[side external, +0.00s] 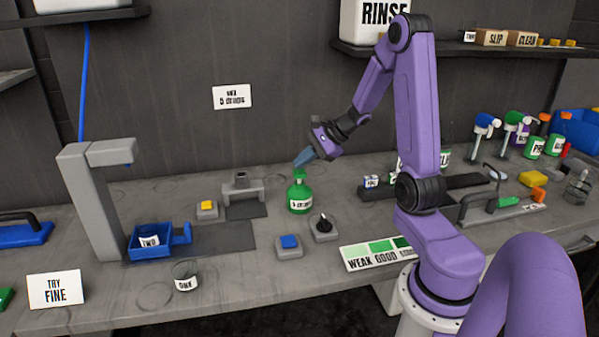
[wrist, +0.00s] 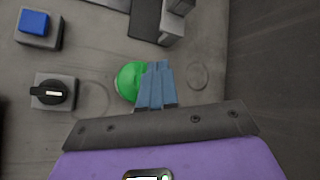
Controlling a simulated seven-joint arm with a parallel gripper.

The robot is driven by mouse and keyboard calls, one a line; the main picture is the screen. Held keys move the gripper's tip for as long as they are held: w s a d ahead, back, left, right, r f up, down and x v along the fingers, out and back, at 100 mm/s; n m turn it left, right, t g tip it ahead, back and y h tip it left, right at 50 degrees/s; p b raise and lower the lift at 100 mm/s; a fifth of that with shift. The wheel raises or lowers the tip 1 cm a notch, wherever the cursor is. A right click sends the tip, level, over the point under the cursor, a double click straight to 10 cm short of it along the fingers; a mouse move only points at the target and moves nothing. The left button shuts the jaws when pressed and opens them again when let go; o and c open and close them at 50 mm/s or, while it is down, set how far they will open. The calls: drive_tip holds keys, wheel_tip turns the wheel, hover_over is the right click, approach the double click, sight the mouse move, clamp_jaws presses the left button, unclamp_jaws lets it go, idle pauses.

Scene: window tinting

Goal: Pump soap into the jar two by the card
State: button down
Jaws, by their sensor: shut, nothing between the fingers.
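The green soap bottle (side external: 299,196) stands upright mid-table with a label that seems to read 5 drops. My gripper (side external: 299,163) is shut and empty, fingers pointing down at the bottle's pump top. I cannot tell whether they touch it. In the wrist view the blue fingers (wrist: 158,66) are together and cover part of the green bottle (wrist: 128,82). The jar labelled TWO (side external: 149,241) sits in a blue tray (side external: 160,252) to the left, beside the grey spout stand. The wall card (side external: 232,97) reads 5 drops below a small blurred word.
The jar labelled ONE (side external: 186,278) stands in front of the tray. A yellow button (side external: 207,206), a blue button (side external: 289,242), a black knob (side external: 324,224) and a grey bracket (side external: 243,190) surround the bottle. A WEAK–GOOD colour card (side external: 378,254) lies at the front.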

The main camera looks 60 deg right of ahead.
sight(303, 172)
drive_tip(key=shift+r, duration=0.35)
drive_tip(key=shift+r, duration=2.5)
drive_tip(key=s+a+f+n+g+y, duration=0.1)
drive_tip(key=s+a+n+g, duration=0.25)
drive_tip(key=a+n, duration=0.5)
drive_tip(key=s+a+f+n+g+y, duration=0.1)
drive_tip(key=s+a+n+g, duration=0.3)
drive_tip(key=a, duration=0.7)
drive_tip(key=s+a+n+h, duration=0.3)
drive_tip(key=s+n, duration=0.6)
drive_tip(key=n, duration=0.2)
drive_tip(key=s+a+n+h, duration=0.2)
drive_tip(key=s+a+n, duration=0.1)
drive_tip(key=s+n, duration=0.6)
drive_tip(key=shift+s+f+n+h, duration=0.3)
drive_tip(key=shift+f+n+h, duration=0.1)
drive_tip(key=shift+n, duration=0.45)
